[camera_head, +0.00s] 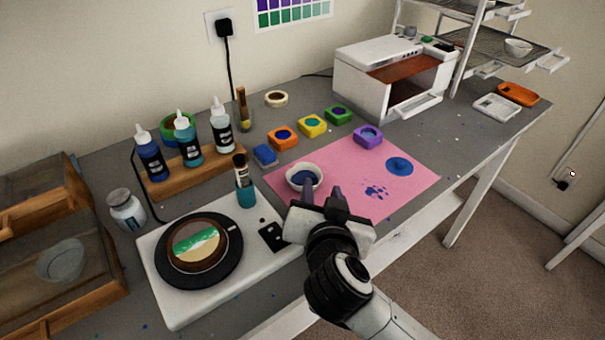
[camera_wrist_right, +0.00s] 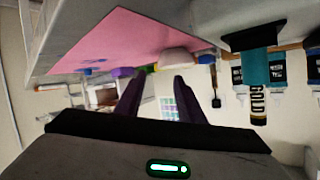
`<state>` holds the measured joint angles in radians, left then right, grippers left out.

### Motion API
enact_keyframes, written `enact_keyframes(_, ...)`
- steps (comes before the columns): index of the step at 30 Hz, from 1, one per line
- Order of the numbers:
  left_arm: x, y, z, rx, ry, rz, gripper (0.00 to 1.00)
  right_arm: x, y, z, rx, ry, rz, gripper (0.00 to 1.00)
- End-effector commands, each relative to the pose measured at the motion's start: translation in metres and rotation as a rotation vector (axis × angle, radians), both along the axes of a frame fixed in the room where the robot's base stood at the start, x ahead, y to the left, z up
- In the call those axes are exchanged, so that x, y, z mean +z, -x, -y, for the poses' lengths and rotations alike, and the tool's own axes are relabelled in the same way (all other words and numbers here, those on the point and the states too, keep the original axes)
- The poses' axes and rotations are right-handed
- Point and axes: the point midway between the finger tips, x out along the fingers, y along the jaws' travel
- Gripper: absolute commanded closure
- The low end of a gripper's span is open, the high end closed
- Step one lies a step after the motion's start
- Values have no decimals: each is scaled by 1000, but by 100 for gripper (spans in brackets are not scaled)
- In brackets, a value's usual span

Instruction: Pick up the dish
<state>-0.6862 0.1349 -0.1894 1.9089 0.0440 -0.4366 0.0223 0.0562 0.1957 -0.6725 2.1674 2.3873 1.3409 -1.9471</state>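A small white dish (camera_head: 298,171) with dark blue inside stands upright on the pink mat (camera_head: 343,158), near its left edge. My right gripper (camera_head: 322,190) is just in front and to the right of it, its two fingers apart with nothing seen between them. In the right wrist view the gripper (camera_wrist_right: 159,76) also shows its fingers apart. A pale rounded shape there, likely the dish (camera_wrist_right: 180,56), lies beyond the fingertips, on the side of the right-hand finger. I cannot tell whether a finger touches the dish. My left gripper is not in view.
Coloured paint blocks (camera_head: 283,137) line the mat's back edge. A wooden tray (camera_head: 100,290) holds a clear bowl at far left.

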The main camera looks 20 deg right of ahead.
Motion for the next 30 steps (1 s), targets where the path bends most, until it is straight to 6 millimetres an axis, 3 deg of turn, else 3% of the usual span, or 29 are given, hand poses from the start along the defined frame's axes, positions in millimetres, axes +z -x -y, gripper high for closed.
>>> enact_keyframes(18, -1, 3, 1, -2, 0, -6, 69, -29, -66, 13, -3, 0, 4, 65)
enact_keyframes(27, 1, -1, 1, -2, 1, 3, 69, -32, -70, 14, -3, -2, 3, 65)
enact_keyframes(30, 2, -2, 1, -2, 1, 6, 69, -32, -70, 14, -3, -1, 3, 82)
